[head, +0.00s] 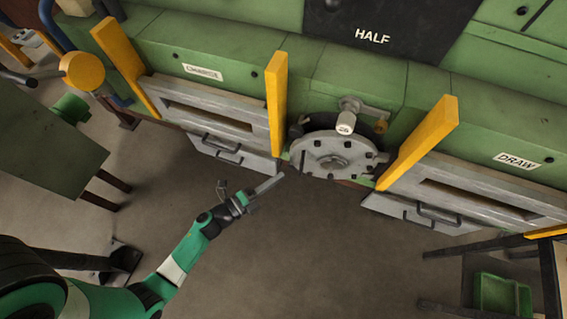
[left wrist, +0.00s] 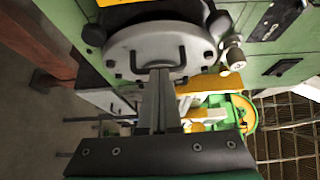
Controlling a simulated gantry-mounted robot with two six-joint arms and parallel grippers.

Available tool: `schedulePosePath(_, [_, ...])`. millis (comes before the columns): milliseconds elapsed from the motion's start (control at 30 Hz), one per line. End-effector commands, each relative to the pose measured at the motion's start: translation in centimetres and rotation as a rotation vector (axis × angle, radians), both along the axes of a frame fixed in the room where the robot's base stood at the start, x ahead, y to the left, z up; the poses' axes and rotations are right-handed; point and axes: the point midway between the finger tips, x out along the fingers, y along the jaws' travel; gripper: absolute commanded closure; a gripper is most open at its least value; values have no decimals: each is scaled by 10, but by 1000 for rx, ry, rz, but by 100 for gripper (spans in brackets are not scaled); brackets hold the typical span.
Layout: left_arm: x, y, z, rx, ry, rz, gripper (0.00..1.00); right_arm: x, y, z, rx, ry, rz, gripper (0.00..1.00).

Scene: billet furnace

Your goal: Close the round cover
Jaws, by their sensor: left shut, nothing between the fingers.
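The round cover (head: 318,157) is a grey metal disc with dark bolts around its rim, on the green furnace front between two yellow posts. It also shows in the left wrist view (left wrist: 202,42), with a dark U-shaped handle (left wrist: 183,54) on its face. My right gripper is out of view.
A white-capped fitting (head: 345,128) sits above the cover. Yellow posts (head: 277,100) (head: 420,143) stand out on both sides. Grey doors with handles flank it, the left one (head: 205,115) near my arm. A dark table (head: 45,140) stands left. The floor in front is clear.

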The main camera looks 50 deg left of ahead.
Motion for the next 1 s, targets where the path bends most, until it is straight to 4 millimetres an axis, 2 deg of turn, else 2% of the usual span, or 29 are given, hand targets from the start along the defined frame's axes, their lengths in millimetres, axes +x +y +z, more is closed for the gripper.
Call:
schedulePosePath(100, [27, -2, -1, 0, -3, -4, 100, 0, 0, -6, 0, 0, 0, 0])
schedulePosePath(200, [39, 13, 1, 1, -1, 5, 100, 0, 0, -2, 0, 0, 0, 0])
schedulePosePath(300, [47, 21, 0, 1, -1, 3, 100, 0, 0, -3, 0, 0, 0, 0])
schedulePosePath(767, [54, 27, 0, -1, 0, 1, 100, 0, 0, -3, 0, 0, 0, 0])
schedulePosePath(1000, [76, 50, 0, 0, -1, 3, 100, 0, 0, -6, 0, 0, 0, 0])
